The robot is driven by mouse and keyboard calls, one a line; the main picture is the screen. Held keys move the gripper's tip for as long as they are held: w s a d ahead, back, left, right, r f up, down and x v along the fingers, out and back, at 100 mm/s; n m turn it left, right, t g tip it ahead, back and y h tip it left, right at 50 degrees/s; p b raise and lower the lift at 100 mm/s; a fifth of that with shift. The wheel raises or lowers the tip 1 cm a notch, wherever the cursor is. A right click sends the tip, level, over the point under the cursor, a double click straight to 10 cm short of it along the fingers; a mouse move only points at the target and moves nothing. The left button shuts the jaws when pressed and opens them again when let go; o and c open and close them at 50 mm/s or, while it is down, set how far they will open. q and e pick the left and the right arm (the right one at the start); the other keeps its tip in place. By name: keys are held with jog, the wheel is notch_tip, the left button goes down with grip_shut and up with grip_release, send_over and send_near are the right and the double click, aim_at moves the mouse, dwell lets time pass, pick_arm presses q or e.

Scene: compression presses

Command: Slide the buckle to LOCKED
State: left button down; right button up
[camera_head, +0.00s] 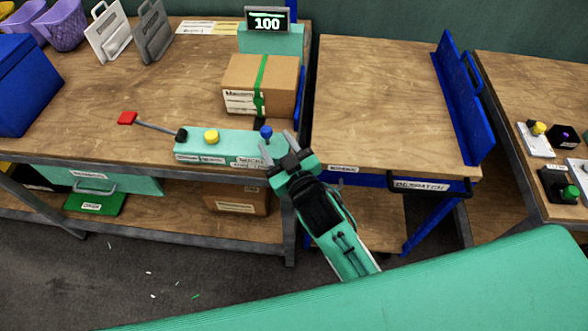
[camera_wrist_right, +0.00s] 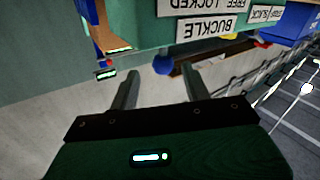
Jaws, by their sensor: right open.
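The blue knob (camera_head: 266,131) stands at the right end of the teal box (camera_head: 226,147) on the left bench; I take it to be the buckle's slider. My right gripper (camera_head: 279,152) is open beside it, at the bench's front edge. In the right wrist view the knob (camera_wrist_right: 163,64) lies between and just beyond the fingertips (camera_wrist_right: 160,76), with no clear contact. The BUCKLE label (camera_wrist_right: 205,28) and the FREE/LOCKED label (camera_wrist_right: 195,5) appear upside down; I cannot tell which mark the knob is at. My left gripper is not in view.
A carton (camera_head: 279,84) with a green strap (camera_head: 261,82) stands behind the box. A yellow knob (camera_head: 211,137) and a red-ended lever (camera_head: 127,118) are to the left. A display (camera_head: 267,21) reads 100. The middle bench top (camera_head: 375,100) is mostly clear.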

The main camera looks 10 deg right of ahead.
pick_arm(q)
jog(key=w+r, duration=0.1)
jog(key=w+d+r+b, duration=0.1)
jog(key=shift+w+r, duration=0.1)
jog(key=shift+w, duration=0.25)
pick_arm(e)
jog(key=v, duration=0.9)
